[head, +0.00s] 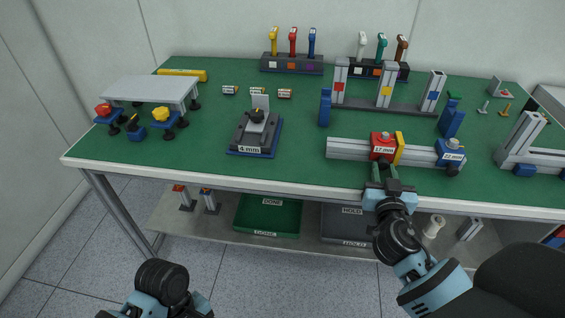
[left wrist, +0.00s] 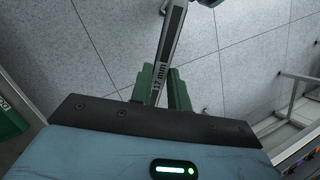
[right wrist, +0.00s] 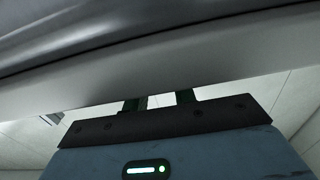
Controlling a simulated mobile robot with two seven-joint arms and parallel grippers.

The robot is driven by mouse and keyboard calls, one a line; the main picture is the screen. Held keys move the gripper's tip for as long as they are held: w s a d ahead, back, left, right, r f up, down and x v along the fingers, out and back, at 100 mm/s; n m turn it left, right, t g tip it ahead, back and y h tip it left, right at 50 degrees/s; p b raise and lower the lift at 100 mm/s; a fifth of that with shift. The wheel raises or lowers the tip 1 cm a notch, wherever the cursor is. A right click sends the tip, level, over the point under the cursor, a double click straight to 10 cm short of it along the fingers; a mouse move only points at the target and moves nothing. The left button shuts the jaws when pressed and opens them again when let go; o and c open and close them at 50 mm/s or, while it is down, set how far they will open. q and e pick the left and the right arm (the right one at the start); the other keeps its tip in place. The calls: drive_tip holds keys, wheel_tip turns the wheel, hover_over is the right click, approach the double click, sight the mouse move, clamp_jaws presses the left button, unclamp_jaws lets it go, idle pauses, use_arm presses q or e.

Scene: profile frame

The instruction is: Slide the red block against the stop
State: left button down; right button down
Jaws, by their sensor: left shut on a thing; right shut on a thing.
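The red block (head: 383,141), marked 17 mm, sits on a grey profile rail (head: 346,149) at the table's front right. A yellow plate (head: 399,147), probably the stop, stands directly right of it; I cannot tell whether they touch. My right gripper (head: 382,172) is at the block's front, shut on it; its fingertips are partly hidden. In the right wrist view a grey edge hides the grasp. My left gripper (left wrist: 167,90) is shut on a grey spanner (left wrist: 164,65) marked 17 mm, held above the floor. The left fingers do not show in the head view.
A blue block (head: 450,152) marked 22 mm sits at the rail's right end. An upright frame (head: 385,104) stands behind the rail. A 4 mm fixture (head: 253,140) is left of it. Green and grey trays (head: 268,215) lie on the lower shelf. Green table surface between is clear.

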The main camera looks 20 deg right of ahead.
drive_tip(key=shift+s+d, duration=0.1)
drive_tip(key=shift+d, duration=0.1)
use_arm(q)
drive_tip(key=shift+d, duration=0.1)
use_arm(e)
drive_tip(key=c, duration=1.1)
unclamp_jaws()
drive_tip(key=shift+s+d, duration=0.1)
drive_tip(key=shift+c, duration=0.2)
drive_tip(key=shift+s+a, duration=0.15)
drive_tip(key=shift+a, duration=0.1)
use_arm(q)
drive_tip(key=b+x, duration=0.2)
drive_tip(key=shift+f, duration=0.3)
drive_tip(key=shift+s+f, duration=0.1)
drive_tip(key=shift+f, duration=0.05)
use_arm(e)
drive_tip(key=v, duration=1.1)
drive_tip(key=shift+s+a, duration=0.2)
